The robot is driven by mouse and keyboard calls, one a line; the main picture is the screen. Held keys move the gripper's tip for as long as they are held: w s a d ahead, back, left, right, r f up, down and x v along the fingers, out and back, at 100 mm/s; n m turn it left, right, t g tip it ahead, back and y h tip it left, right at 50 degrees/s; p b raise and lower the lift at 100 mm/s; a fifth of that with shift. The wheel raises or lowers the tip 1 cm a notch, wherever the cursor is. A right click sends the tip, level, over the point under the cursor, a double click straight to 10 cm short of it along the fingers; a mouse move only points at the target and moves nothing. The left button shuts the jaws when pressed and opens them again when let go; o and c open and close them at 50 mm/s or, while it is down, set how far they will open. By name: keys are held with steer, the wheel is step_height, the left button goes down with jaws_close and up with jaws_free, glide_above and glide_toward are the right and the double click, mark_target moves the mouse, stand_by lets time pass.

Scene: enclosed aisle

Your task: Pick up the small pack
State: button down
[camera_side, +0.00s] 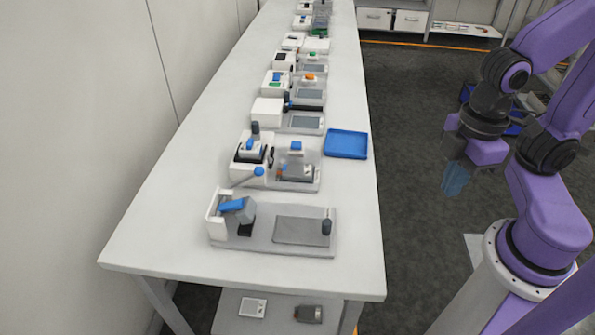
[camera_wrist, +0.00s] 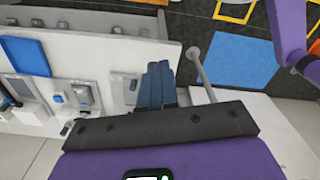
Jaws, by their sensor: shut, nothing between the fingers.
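My gripper (camera_side: 456,180) hangs to the right of the long white table in the side view, clear of it, with its bluish fingers pointing down. In the wrist view the two fingers (camera_wrist: 160,82) are together, with nothing held between them. I cannot tell for certain which thing is the small pack. No loose pack stands out on the table top. A small white flat item (camera_side: 253,307) and a grey item (camera_side: 308,313) lie on the lower shelf under the table's near end in the side view; neither is clearly a pack.
The white table (camera_side: 165,235) carries a row of several small devices. A flat blue tray (camera_side: 346,144) sits at its right edge and also shows in the wrist view (camera_wrist: 25,57). The near device (camera_side: 272,232) has a grey base. Dark floor (camera_side: 415,110) lies open beyond.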

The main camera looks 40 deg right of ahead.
steer(key=shift+c, duration=0.6)
jaws_free()
steer(key=w+a+r+m, duration=0.1)
steer(key=w+a, duration=0.4)
steer(key=w, duration=0.5)
steer(key=m, duration=0.3)
glide_above(298, 169)
step_height(298, 169, down, 7)
steer(key=f, duration=1.1)
steer(key=shift+w+a+f, duration=0.1)
steer(key=shift+w+a, duration=0.1)
steer(key=shift+w, duration=0.05)
steer(key=shift+s+d+f, duration=0.1)
steer(key=shift+d+f, duration=0.05)
steer(key=shift+f, duration=1.2)
steer(key=shift+s+d+f, duration=0.1)
steer(key=shift+f, duration=1.25)
